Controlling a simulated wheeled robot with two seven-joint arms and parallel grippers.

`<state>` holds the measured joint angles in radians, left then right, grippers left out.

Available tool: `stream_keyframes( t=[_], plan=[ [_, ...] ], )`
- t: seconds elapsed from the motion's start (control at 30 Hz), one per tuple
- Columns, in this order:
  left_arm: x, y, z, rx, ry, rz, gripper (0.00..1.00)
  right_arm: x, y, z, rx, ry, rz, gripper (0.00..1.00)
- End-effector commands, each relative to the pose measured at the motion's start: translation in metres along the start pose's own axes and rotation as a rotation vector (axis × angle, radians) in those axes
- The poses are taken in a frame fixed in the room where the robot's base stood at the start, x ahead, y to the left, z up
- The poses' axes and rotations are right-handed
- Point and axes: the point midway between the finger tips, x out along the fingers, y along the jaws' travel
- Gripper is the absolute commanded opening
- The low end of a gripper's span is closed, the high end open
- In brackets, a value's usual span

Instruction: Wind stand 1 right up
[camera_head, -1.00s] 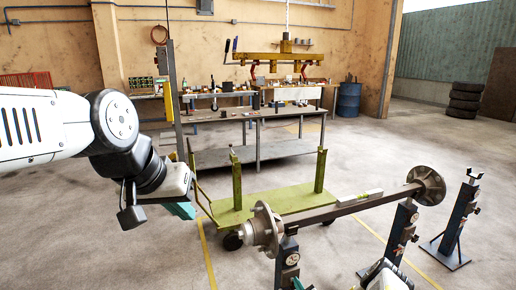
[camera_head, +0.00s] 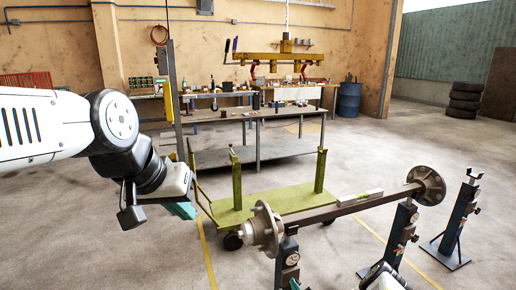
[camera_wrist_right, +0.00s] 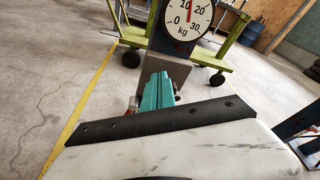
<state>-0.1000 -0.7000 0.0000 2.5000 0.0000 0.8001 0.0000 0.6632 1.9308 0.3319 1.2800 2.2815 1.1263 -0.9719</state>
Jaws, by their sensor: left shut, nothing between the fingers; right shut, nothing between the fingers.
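A stand with a round dial (camera_head: 291,258) holds the near left end of the axle (camera_head: 340,208). A second stand (camera_head: 402,232) is under the axle nearer its right hub. I cannot read which is stand 1. In the right wrist view a kg dial (camera_wrist_right: 188,17) faces me, its red needle near the top. My right gripper (camera_wrist_right: 158,88) is shut and empty below that dial, in front of a grey plate; I cannot tell whether it touches anything. My left gripper (camera_head: 182,210) is shut, partly hidden behind its wrist, away from the stands.
A third stand (camera_head: 459,218) stands free at the right. A green trolley (camera_head: 270,203) is behind the axle. A yellow lifting beam (camera_head: 280,58) hangs further back, above workbenches. The floor at the left front is clear.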

Motion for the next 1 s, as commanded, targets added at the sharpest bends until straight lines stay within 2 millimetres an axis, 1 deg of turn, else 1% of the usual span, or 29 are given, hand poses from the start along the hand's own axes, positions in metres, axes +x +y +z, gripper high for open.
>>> stream_keyframes(
  t=[0.6, 1.0],
  plan=[
    [0.0, 0.0, 0.0, 0.0, 0.0, 0.0, 0.0, 0.001, 0.018, -0.003, 0.0, -0.001, -0.001, 0.0],
    [0.0, 0.0, 0.0, 0.0, 0.0, 0.0, 0.0, 0.001, 0.019, -0.004, 0.0, 0.001, 0.0, 0.0]
  ],
)
